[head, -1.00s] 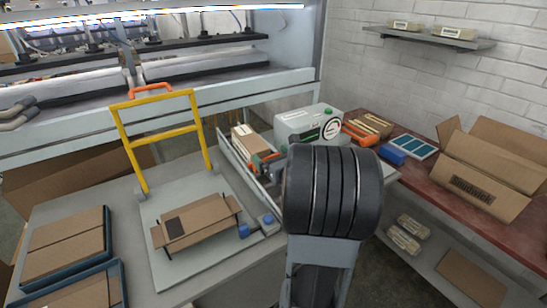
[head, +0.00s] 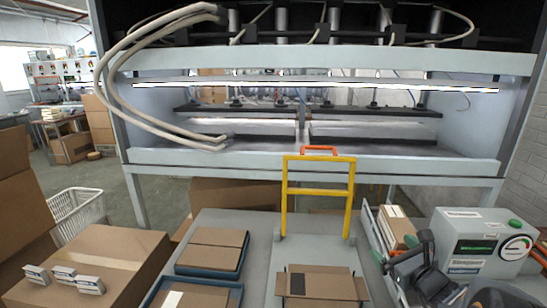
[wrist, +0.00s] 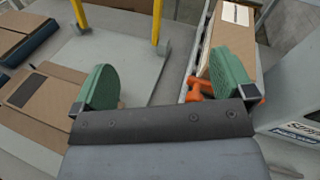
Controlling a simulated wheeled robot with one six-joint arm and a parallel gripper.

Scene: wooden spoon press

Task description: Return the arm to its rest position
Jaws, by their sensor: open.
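My gripper (wrist: 167,80) shows in the wrist view with its two green fingers spread wide apart and nothing between them. Past the fingers are the grey bench top and a grey plate. In the head view my dark arm (head: 428,268) is at the lower right, in front of the grey-green machine (head: 482,243).
A yellow frame (head: 319,192) stands on the bench. A cardboard piece (head: 320,284) lies before it, left of my fingers. A narrow tray with a carton (head: 397,228) is close by my right finger. Blue-rimmed trays (head: 212,250) lie left. The large press (head: 310,58) spans the back.

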